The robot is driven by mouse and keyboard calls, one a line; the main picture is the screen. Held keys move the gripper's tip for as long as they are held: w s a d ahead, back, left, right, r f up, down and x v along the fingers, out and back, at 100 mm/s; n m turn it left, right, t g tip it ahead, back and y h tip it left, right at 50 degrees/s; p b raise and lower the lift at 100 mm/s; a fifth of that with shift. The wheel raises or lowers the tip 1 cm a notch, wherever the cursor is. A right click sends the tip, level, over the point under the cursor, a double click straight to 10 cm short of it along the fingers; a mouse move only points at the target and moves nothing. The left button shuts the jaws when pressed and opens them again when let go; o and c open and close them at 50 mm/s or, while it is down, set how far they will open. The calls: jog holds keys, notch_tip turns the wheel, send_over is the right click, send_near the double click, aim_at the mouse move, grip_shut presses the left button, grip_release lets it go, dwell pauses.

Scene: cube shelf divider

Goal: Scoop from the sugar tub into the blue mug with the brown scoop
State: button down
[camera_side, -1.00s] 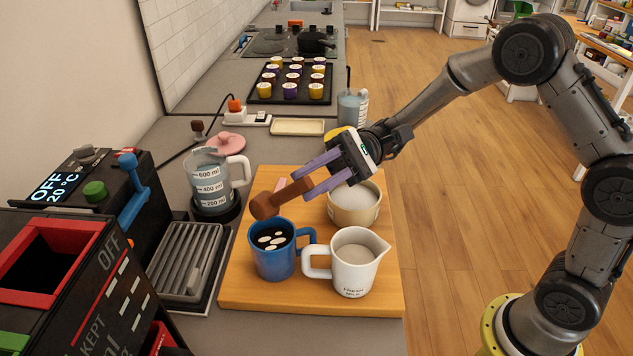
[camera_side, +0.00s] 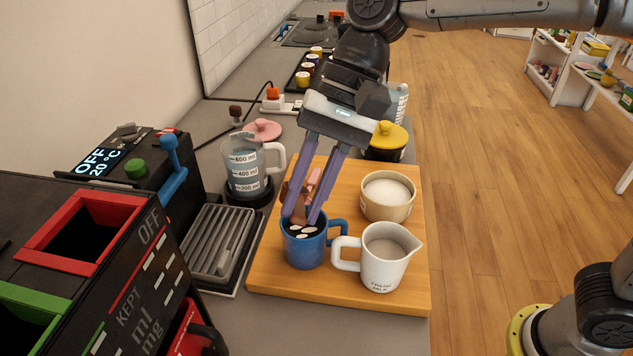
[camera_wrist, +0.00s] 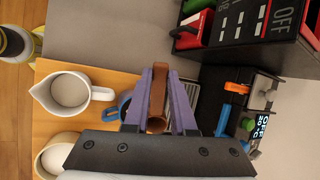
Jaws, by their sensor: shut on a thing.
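My gripper (camera_side: 300,219) has long purple fingers shut on the brown scoop (camera_side: 296,194). The fingers point down at the blue mug (camera_side: 304,254), their tips at about its rim in the picture. The wrist view shows the scoop (camera_wrist: 158,92) between the fingers, with the mug (camera_wrist: 123,106) partly hidden behind them. The scoop's contents cannot be made out. The mug holds dark liquid with several white pieces on top. The sugar tub (camera_side: 386,210), cream-coloured and full of white sugar, stands open behind and right of the mug, apart from my gripper.
A white pitcher (camera_side: 384,272) stands close right of the mug on the wooden board (camera_side: 340,294). A small pink thing (camera_side: 314,177) shows behind the fingers. A glass measuring jug (camera_side: 245,170) stands left of the board, and a yellow-lidded jar (camera_side: 388,137) behind it. A ribbed tray (camera_side: 218,245) lies left.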

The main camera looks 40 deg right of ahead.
aim_at(294, 213)
jog(key=h, duration=0.1)
jog(key=a+f+h, duration=0.1)
jog(key=h, duration=0.1)
jog(key=shift+s+a+f, duration=0.15)
jog(key=shift+a+f, duration=0.1)
jog(key=shift+a+f+t+h, duration=0.15)
jog(key=shift+f+t+h, duration=0.25)
jog(key=shift+h, duration=0.4)
jog(key=shift+a+f+t+h, duration=0.1)
jog(key=shift+f+t+h, duration=0.1)
jog(key=shift+f+h, duration=0.45)
jog(key=shift+r, duration=0.15)
